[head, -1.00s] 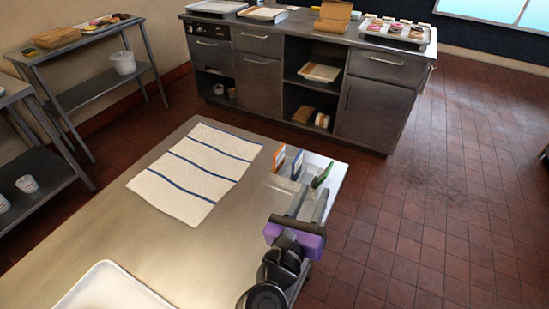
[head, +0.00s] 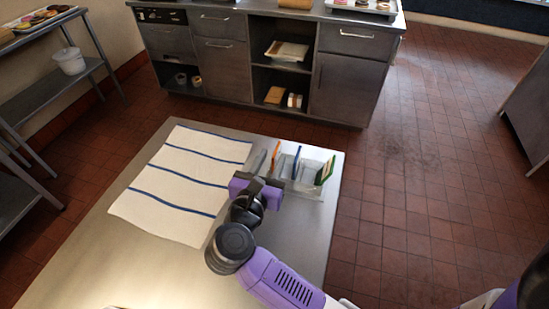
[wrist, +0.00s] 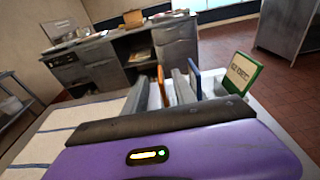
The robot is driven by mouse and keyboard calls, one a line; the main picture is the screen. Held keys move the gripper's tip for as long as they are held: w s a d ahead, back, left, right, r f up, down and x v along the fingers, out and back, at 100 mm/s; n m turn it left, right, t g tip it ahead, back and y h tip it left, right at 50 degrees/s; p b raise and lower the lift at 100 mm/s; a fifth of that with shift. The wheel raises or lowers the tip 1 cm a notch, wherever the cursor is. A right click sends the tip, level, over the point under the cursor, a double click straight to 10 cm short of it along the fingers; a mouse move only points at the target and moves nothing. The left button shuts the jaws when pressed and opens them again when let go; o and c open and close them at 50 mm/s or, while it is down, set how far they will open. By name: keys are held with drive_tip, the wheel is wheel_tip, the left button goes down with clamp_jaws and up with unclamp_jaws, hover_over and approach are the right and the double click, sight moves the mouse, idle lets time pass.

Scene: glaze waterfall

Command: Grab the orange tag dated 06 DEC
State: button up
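The orange tag (head: 276,155) stands upright at the left end of a clear holder (head: 309,191) on the steel table. It shows edge-on in the wrist view (wrist: 161,86), so its date cannot be read. My gripper (head: 272,165) is open, low over the table at the holder's left end. In the wrist view, its two grey fingers (wrist: 160,92) appear on either side of the orange tag, with gaps. Whether they touch it cannot be told. A blue tag (wrist: 195,80) stands just right of the right finger. A green tag (wrist: 240,73) with blurred lettering stands farther right.
A white cloth with blue stripes (head: 184,180) lies flat left of my gripper. The table's right edge is close beyond the holder. A steel counter (head: 270,60) stands across the red tiled floor. Bare steel tabletop (head: 100,262) lies at the near left.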

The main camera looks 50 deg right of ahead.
drive_tip(key=p+x, duration=0.1)
drive_tip(key=x, duration=0.3)
drive_tip(key=shift+d, duration=0.25)
clamp_jaws()
